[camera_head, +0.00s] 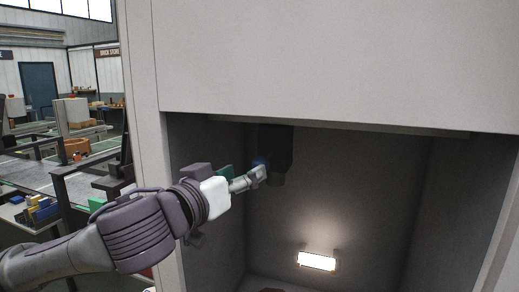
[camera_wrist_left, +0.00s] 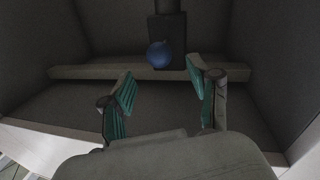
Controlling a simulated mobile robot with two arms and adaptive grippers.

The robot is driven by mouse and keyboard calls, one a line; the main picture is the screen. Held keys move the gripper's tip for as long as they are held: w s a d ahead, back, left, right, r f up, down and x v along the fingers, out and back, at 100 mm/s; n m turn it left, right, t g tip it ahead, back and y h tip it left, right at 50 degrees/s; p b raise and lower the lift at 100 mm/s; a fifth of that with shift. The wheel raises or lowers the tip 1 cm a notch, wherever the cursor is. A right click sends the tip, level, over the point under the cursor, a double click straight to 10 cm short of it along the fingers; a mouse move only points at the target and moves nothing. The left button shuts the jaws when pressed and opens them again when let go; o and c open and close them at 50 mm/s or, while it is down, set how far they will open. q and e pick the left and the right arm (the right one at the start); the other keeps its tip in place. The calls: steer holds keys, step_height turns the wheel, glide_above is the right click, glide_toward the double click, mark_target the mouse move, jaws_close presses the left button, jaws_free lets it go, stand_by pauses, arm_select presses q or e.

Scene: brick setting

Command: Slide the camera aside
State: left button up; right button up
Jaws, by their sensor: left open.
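The camera is a dark box (camera_head: 275,148) hanging from a rail under the top of the light-walled enclosure, with a lens-like lower part. A blue round knob (camera_head: 260,163) is on it. In the left wrist view the dark box (camera_wrist_left: 176,28) and the blue knob (camera_wrist_left: 159,54) are at upper middle. My left gripper (camera_head: 257,175) reaches into the enclosure from the left, beside the knob. Its teal-padded fingers (camera_wrist_left: 161,78) are spread apart, and the knob shows beyond and between their tips. I cannot tell whether a finger touches it. My right gripper is not seen.
The rail (camera_head: 340,127) runs across the opening, and it also shows in the left wrist view (camera_wrist_left: 110,72). A lit lamp (camera_head: 316,261) is on the back wall. The left post (camera_head: 150,130) stands close to my arm. Workbenches (camera_head: 65,165) are outside to the left.

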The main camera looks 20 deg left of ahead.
mark_target(256, 165)
arm_select(q)
steer(key=p+x, duration=0.2)
steer(key=x, duration=0.4)
steer(key=shift+w+d, duration=0.15)
steer(key=shift+w, duration=0.25)
steer(key=shift+f, duration=0.1)
jaws_close()
